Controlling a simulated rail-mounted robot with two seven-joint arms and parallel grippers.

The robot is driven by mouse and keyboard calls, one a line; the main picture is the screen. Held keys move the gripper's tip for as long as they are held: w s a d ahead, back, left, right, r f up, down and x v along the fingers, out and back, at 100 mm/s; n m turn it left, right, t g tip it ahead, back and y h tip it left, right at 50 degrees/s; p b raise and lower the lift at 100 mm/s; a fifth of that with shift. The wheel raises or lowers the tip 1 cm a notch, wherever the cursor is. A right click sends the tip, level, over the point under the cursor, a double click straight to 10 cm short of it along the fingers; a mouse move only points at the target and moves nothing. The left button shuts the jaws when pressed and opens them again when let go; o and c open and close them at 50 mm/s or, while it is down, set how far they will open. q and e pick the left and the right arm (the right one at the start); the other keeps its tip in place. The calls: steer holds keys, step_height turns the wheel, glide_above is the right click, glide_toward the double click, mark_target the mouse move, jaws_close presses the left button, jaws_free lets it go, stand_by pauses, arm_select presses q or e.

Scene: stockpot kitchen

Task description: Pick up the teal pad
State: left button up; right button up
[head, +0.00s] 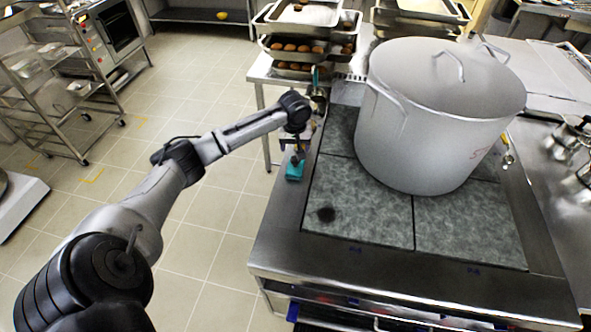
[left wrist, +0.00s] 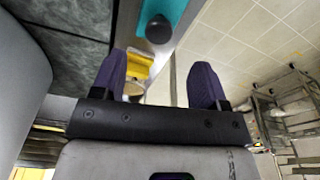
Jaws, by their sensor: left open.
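The teal pad (head: 294,170) lies on the left metal edge of the stove in the head view. In the left wrist view the teal pad (left wrist: 178,14) is at the top, partly cut off by the frame, with a dark round knob (left wrist: 158,29) at it. My left gripper (head: 296,149) is just beyond the pad in the head view, above the stove's left edge. In the left wrist view its two purple fingers (left wrist: 158,78) are spread apart with nothing gripped between them. The pad is ahead of the fingertips, apart from them. My right gripper is not in view.
A large stockpot (head: 440,125) stands on the stove top (head: 360,215), right of my left gripper. Trays of brown rolls (head: 298,47) are stacked behind. A yellow object (left wrist: 145,66) shows past the fingers. Open tiled floor (head: 215,195) lies left of the stove.

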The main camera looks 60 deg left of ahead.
mark_target(295, 159)
arm_select(q)
steer(key=shift+w+a+f, duration=0.1)
steer(key=shift+a+f, duration=0.1)
steer(key=shift+f, duration=1.65)
steer(key=shift+w+a+f+b, duration=0.15)
steer(key=shift+f+b, duration=0.25)
steer(key=shift+f, duration=0.85)
steer(key=shift+w+a+f+b, duration=0.15)
steer(key=shift+f+b, duration=0.2)
steer(key=shift+f, duration=0.85)
steer(key=c, duration=1.1)
